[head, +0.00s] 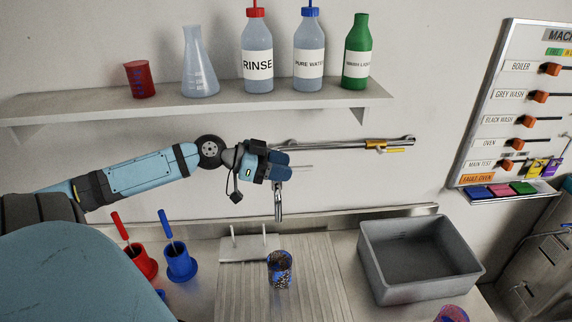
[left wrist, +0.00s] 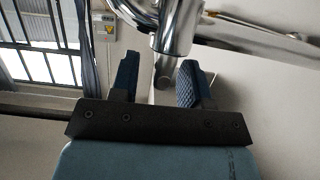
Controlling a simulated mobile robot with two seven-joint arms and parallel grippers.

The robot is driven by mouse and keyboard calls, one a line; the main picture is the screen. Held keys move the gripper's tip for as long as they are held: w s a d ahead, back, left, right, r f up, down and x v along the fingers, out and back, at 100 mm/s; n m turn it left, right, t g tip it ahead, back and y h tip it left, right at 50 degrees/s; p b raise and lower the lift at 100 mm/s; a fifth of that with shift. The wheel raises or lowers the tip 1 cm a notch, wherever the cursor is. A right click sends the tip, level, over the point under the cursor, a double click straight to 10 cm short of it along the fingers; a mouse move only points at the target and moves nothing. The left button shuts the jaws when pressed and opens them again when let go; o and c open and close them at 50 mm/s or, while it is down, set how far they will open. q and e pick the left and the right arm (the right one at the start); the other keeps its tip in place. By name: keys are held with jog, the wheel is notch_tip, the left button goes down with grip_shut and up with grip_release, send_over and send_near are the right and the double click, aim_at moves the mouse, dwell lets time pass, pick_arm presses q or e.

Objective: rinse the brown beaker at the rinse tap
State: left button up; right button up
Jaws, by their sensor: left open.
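The brown beaker (head: 280,270), speckled with brown and blue, stands upright on the ribbed draining board (head: 240,297). My left gripper (head: 284,165) is open and empty, above and behind the beaker, at the rinse tap. The tap is a chrome wall pipe (head: 335,145) with a brass fitting and yellow lever (head: 392,150) at its right and a spout (head: 278,203) hanging down below my gripper. In the left wrist view my two blue fingers (left wrist: 160,80) stand apart, with chrome pipework (left wrist: 176,28) just beyond them. I cannot tell whether they touch it. My right gripper is out of view.
A grey basin (head: 415,292) stands right of the draining board. Red (head: 143,262) and blue (head: 180,263) holders with rods stand left, beside a pegged plate (head: 249,247). A shelf (head: 200,112) of bottles and a flask is above. A pink cup (head: 452,314) shows at bottom right.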

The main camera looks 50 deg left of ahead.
pick_arm(q)
jog(key=shift+w+d+f, duration=0.1)
jog(key=shift+w+d, duration=0.25)
jog(key=shift+w, duration=0.05)
jog(key=shift+w+f, duration=0.1)
